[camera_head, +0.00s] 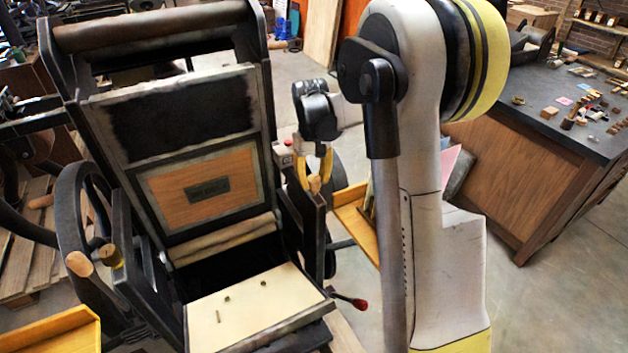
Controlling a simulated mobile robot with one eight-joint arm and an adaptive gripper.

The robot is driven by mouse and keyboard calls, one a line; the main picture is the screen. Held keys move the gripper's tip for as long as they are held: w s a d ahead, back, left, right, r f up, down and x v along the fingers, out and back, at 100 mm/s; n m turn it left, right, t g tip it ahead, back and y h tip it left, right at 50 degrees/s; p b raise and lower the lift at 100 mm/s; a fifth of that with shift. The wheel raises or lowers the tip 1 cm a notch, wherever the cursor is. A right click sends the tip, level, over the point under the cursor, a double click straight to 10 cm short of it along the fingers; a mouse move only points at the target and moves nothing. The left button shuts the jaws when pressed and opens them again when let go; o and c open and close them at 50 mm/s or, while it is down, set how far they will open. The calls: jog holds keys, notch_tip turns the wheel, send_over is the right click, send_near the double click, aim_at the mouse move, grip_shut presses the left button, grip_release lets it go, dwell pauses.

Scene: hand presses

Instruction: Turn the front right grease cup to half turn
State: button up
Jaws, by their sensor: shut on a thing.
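The hand press (262,185) stands at left, with its wooden panel and cream bed facing me. My gripper (316,172) reaches down at the top of the press's right upright and is shut on the front right grease cup (315,184).
A red-and-white fitting (284,156) sits just left of my gripper. A red-knobbed lever (358,303) sticks out low on the right. Yellow trays (355,218) stand beside the press. A dark-topped workbench (545,115) is at right; grey floor lies before it.

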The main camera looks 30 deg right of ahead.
jog(key=m, duration=0.4)
jog(key=shift+m, duration=0.3)
jog(key=m, duration=0.9)
jog(key=shift+m, duration=0.4)
jog(key=shift+w+m, duration=0.1)
jog(key=shift+m, duration=2.2)
jog(key=shift+y, duration=0.3)
jog(key=o, duration=1.2)
